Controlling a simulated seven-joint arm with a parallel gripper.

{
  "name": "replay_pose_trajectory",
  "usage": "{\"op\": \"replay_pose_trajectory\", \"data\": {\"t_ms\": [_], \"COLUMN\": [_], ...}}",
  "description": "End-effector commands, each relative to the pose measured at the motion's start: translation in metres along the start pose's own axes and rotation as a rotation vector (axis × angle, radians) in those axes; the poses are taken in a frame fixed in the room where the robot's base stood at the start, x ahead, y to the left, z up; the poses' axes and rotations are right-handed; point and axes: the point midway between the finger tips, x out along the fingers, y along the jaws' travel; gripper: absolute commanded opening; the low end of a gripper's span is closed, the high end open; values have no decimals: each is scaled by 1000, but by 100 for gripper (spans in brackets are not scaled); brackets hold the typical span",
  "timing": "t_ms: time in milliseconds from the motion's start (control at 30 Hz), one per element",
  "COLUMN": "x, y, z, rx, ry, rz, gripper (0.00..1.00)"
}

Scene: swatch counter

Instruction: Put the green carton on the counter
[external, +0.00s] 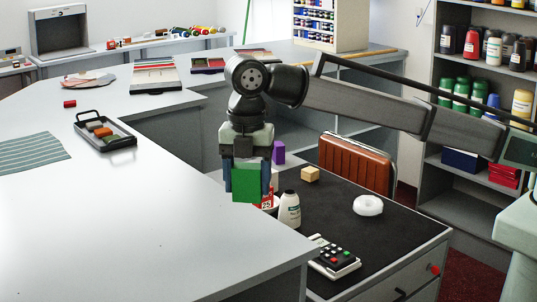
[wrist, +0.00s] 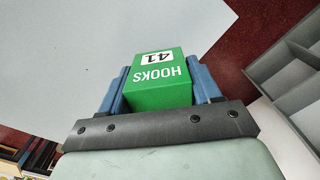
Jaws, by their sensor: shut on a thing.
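The green carton (external: 247,184) is held between the blue fingers of my gripper (external: 248,188), which is shut on it. In the wrist view the carton (wrist: 158,92) shows the words HOOKS and 41, with a finger of my gripper (wrist: 158,84) along each side. The light grey counter (external: 130,220) spreads across the left of the external view. The carton appears in front of the counter's right edge there; its height above the surface is hard to tell. In the wrist view the counter (wrist: 60,60) lies to the left and beyond the carton.
A black tray (external: 121,143) with blocks, a striped cloth (external: 30,152) and a red block (external: 69,104) lie on the counter. Its near part is clear.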

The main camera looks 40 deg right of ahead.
Motion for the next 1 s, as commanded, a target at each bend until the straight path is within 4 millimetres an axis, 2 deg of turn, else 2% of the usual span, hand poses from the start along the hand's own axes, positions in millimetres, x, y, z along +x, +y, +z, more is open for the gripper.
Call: {"op": "replay_pose_trajectory", "data": {"t_ms": [167, 500, 1000], "x": [7, 56, 100], "y": [-5, -5, -4], "z": [3, 3, 2], "rx": [-12, -14, -14], "ry": [0, -1, 0], "rz": [-1, -1, 0], "gripper": [31, 31, 31]}}
